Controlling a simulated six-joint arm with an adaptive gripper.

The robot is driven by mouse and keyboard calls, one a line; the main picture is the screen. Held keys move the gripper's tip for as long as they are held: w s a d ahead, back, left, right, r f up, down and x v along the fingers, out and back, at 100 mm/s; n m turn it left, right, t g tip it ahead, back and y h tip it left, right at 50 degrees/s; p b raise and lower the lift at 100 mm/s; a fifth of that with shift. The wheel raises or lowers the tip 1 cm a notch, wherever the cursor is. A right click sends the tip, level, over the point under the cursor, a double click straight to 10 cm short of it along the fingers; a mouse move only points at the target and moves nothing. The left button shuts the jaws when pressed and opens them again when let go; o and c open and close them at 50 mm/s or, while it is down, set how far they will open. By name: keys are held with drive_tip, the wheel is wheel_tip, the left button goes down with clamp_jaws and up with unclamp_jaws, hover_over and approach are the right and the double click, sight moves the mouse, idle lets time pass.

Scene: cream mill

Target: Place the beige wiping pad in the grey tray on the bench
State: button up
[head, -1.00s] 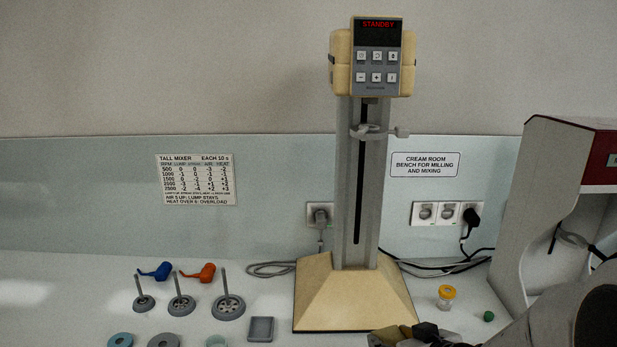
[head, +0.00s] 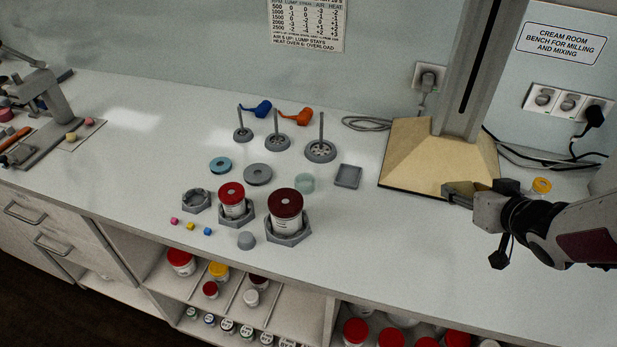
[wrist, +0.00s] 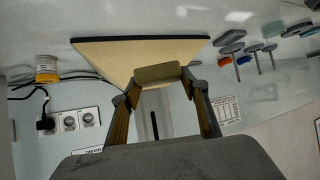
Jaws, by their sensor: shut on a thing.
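The beige wiping pad (wrist: 158,73) is gripped between the two fingertips of my gripper (wrist: 162,80) in the wrist view. In the head view my gripper (head: 455,193) is at the right, in front of the mixer's cream base. The pad is hard to tell from the cream base behind it there. The small square grey tray (head: 348,177) lies on the bench to the left of my gripper, just left of the mixer base. It looks empty. My gripper is apart from the tray.
The mixer's sloped base (head: 420,160) and tall column (head: 478,85) stand close behind my gripper. A clear round dish (head: 304,182) sits left of the tray. Stirrers, rings and red-lidded jars (head: 286,206) stand further left. The bench in front of the tray is clear.

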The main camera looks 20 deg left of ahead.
drive_tip(key=w+a+r+n+g+y, duration=0.25)
drive_tip(key=w+a, duration=0.25)
drive_tip(key=a, duration=0.3)
drive_tip(key=w+a+r+n+g+y, duration=0.1)
drive_tip(key=w+a+r+n+y, duration=0.15)
drive_tip(key=w+a, duration=0.35)
drive_tip(key=s+a+f+n+g+y, duration=0.1)
drive_tip(key=a+f+n+g, duration=0.1)
drive_tip(key=a, duration=0.6)
drive_tip(key=s+a+f+n+g, duration=0.1)
drive_tip(key=a+f+n+g, duration=0.1)
drive_tip(key=a+n+g, duration=0.3)
drive_tip(key=shift+a+f+n+y, duration=0.2)
drive_tip(key=shift+a+n+y, duration=0.35)
drive_tip(key=shift+a, duration=1.35)
drive_tip(key=shift+f, duration=3.15)
drive_tip(key=shift+f, duration=1.85)
